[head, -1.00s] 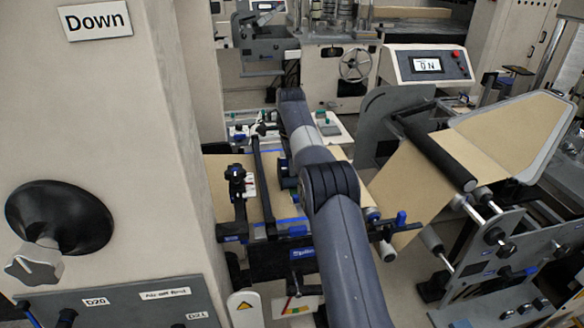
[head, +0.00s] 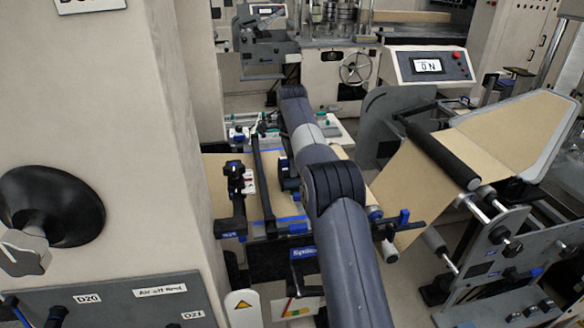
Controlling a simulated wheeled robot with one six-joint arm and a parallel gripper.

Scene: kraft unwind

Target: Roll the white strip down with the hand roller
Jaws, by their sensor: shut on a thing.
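My arm reaches over the splicing table and hides its middle. My gripper is hidden behind my own arm, so its fingers and anything between them do not show. A dark part beside the arm, over the table, is too covered to name. The brown kraft web (head: 219,173) lies on the table, with blue lines along its edges. I cannot make out the white strip or the hand roller; both may be behind the arm.
A dark clamp bar (head: 263,180) crosses the table left of my arm. A machine column with a black knob (head: 52,207) stands close at the left. At the right, kraft web (head: 408,190) runs under a black roller (head: 440,152), near a control panel (head: 430,66).

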